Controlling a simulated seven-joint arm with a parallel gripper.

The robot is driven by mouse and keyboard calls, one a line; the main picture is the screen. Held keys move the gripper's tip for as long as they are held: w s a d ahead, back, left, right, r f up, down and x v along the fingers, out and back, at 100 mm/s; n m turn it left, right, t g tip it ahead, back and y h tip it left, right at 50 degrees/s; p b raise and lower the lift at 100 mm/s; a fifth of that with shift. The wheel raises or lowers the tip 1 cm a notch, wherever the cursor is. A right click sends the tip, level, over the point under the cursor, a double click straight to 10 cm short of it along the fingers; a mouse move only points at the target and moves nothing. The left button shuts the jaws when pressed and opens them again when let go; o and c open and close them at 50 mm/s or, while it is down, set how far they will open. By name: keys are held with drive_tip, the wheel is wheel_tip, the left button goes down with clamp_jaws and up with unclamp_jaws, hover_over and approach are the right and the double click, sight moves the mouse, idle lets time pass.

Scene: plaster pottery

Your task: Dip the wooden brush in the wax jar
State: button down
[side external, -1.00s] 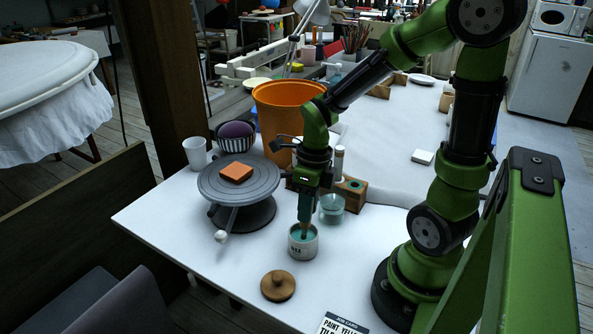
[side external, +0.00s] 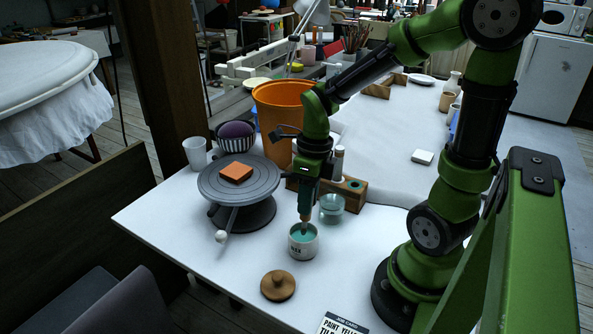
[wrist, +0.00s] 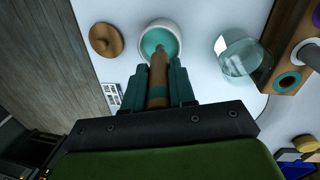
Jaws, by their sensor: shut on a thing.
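The wax jar (side external: 303,246) is a small white pot with dark lettering and teal wax inside. It stands on the white table in the side view and shows at the top of the wrist view (wrist: 174,30). My gripper (side external: 305,208) is directly above the jar, pointing down. It is shut on the wooden brush (wrist: 158,72), which has a brown handle with a teal band. The brush's lower end (side external: 304,227) is at the jar's mouth, over the wax. I cannot tell whether its tip touches the wax.
A round wooden lid (side external: 278,285) lies in front of the jar. A glass cup (side external: 332,207) and a wooden holder (side external: 352,190) stand behind it, to the right. A grey turntable (side external: 240,196) with an orange block (side external: 236,173) is at left. An orange bin (side external: 277,110) stands behind.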

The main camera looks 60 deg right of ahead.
drive_tip(key=shift+r, duration=2.75)
